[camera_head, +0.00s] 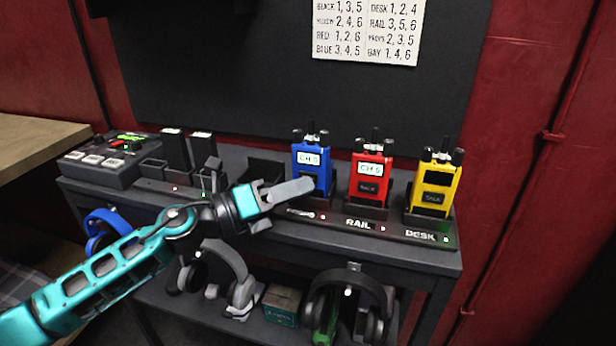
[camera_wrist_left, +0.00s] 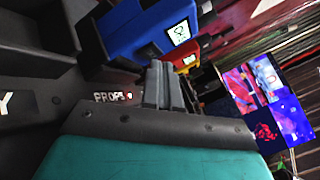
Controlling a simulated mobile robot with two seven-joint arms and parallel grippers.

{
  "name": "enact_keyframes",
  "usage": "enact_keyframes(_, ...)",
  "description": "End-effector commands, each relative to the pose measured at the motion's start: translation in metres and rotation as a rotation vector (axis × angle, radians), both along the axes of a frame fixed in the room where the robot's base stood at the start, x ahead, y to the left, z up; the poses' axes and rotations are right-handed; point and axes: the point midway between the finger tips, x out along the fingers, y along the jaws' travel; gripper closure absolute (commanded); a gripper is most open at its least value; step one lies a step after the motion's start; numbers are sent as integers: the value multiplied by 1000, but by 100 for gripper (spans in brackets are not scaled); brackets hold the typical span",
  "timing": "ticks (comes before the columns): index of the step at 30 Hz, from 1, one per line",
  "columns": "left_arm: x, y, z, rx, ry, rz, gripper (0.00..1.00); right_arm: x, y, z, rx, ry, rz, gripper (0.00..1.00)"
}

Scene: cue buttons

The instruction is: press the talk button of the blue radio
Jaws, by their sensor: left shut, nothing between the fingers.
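My left gripper (camera_head: 311,184) is shut and empty. Its fingertips are in front of the radio's lower face and cover part of the talk button; I cannot tell whether they touch. The gripper also shows in the left wrist view (camera_wrist_left: 164,75). My right gripper is not in view.
A red radio (camera_head: 370,170) and a yellow radio (camera_head: 436,185) stand to the right in docks marked RAIL and DESK. A channel list (camera_head: 368,30) hangs above. A control box (camera_head: 100,160) is at left. Headsets (camera_head: 348,290) hang below the shelf edge.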

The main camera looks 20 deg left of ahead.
Motion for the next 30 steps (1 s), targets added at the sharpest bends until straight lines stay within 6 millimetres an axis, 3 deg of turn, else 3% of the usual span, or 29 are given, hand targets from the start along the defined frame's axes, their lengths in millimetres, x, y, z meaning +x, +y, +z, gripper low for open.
enact_keyframes(30,8,0,0,0,0,1,100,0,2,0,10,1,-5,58)
